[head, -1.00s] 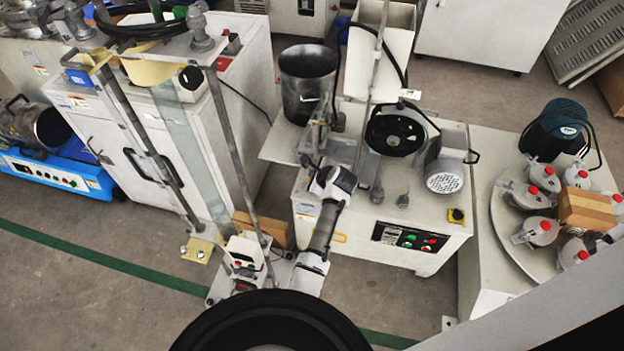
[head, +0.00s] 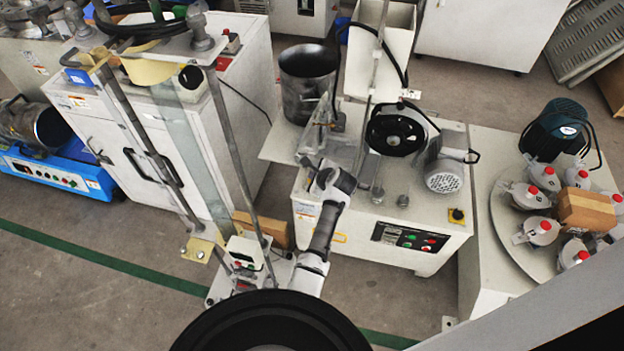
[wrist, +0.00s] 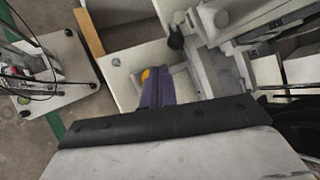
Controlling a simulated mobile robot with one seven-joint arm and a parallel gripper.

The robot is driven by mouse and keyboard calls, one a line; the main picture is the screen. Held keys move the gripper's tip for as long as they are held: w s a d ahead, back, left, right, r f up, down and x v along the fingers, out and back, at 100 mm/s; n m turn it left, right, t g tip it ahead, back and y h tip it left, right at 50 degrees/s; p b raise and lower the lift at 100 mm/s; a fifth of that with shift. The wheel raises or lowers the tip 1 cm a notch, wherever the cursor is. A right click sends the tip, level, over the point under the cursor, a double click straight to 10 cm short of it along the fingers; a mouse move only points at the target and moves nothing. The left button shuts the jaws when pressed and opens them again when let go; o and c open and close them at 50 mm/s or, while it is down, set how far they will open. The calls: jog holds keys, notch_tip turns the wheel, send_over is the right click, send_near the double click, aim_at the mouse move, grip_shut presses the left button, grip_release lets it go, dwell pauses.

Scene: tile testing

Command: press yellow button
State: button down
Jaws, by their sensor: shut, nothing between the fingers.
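A yellow plate with a dark round knob (head: 456,215), the clearest yellow control in the head view, sits on the front right corner of the white machine's top. My gripper (wrist: 155,76) shows in the wrist view as dark bluish fingers, shut and empty. A small rounded yellow piece (wrist: 146,74) shows beside the fingertips, partly hidden by them; I cannot tell what it is or whether they touch. In the head view my arm reaches up over the left side of the machine, left of the knob, and its fingers are not clearly visible.
The white machine (head: 420,255) carries a motor (head: 445,176), a black wheel (head: 394,131) and a front panel (head: 410,238) with green and red buttons. A metal pot (head: 306,82) stands behind. A round table with several red-capped flasks is at the right.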

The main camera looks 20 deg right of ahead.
jog(key=shift+f, duration=0.55)
dwell(0.6)
jog(key=shift+r+p, duration=0.95)
jog(key=shift+r, duration=0.1)
notch_tip(320, 180, up, 5)
jog(key=p, duration=0.5)
dwell(0.5)
